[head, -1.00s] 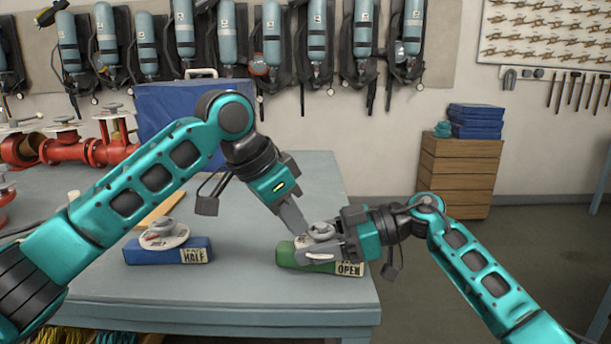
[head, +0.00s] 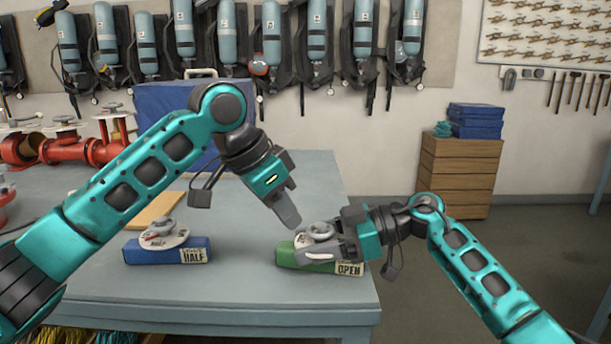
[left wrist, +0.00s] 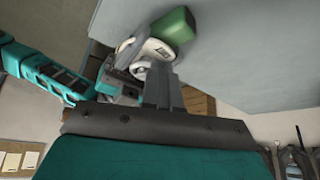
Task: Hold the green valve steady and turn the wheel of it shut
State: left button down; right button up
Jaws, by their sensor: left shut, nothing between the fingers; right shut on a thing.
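The green valve (head: 290,259) lies on the front right of the table, with a tag reading OPEN on its front. Its pale wheel (head: 320,230) sits on top. My right gripper (head: 306,256) reaches in from the right and is shut on the valve; its fingers hide part of the valve and dial. My left gripper (head: 293,222) is shut and empty, just above and left of the wheel, apart from it. In the left wrist view the green valve (left wrist: 174,26) shows beyond my left gripper's fingers (left wrist: 160,75).
A blue valve (head: 150,252) with a tag reading HALF stands to the left on the table (head: 240,290). Red pipe fittings (head: 90,150) and a blue case (head: 165,110) are further back. The table between the two valves is clear.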

pick_arm(q)
jog(key=shift+r, duration=2.35)
jog(key=s+d+f, duration=0.2)
jog(key=s+f, duration=0.1)
jog(key=f, duration=0.3)
jog(key=shift+w+d, duration=0.25)
jog(key=shift+w+a, duration=0.15)
jog(key=shift+a, duration=0.05)
jog(key=shift+w+a+f, duration=0.1)
jog(key=shift+w+a, duration=0.45)
jog(key=shift+w, duration=0.3)
